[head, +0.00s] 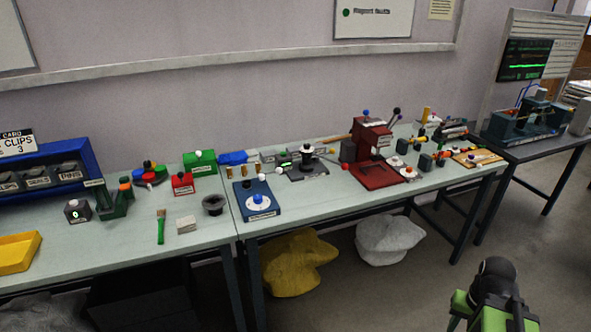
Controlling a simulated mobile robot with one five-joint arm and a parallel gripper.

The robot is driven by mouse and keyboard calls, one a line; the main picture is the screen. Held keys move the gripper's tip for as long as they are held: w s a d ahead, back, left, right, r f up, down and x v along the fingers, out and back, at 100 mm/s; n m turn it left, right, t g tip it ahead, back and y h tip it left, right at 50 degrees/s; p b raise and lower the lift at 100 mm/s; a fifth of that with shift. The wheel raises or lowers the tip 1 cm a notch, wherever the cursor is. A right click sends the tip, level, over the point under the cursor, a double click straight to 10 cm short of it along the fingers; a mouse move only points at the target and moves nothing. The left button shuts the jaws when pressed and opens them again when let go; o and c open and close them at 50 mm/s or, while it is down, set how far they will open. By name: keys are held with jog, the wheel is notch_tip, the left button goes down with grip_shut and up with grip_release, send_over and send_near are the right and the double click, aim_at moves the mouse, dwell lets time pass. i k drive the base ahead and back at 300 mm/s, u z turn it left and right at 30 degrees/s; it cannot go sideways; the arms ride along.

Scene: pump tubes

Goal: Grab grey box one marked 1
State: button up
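A small dark grey box (77,211) stands on the left bench, in front of the blue rack. It has a pale round mark on its front; I cannot read a clear 1 on it. A black and green part of my arm, with what seems to be my gripper (495,275), shows at the lower right, over the floor and far from these boxes. Its fingers cannot be made out.
A yellow tray (18,252), dark green holder (113,202), green-handled brush (161,228), pale block (186,225) and black cup (213,205) stand near the grey box. A red press (372,140) stands farther right. Yellow (294,262) and white (388,238) sacks lie under the bench.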

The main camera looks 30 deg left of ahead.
aim_at(320, 148)
jog(key=z, duration=0.2)
jog(key=k, duration=0.55)
jog(key=u, duration=1.25)
jog(key=i, duration=0.95)
jog(key=z, duration=0.35)
jog(key=k, duration=1.05)
jog(key=u, duration=0.35)
jog(key=i, duration=1)
jog(key=u, duration=0.05)
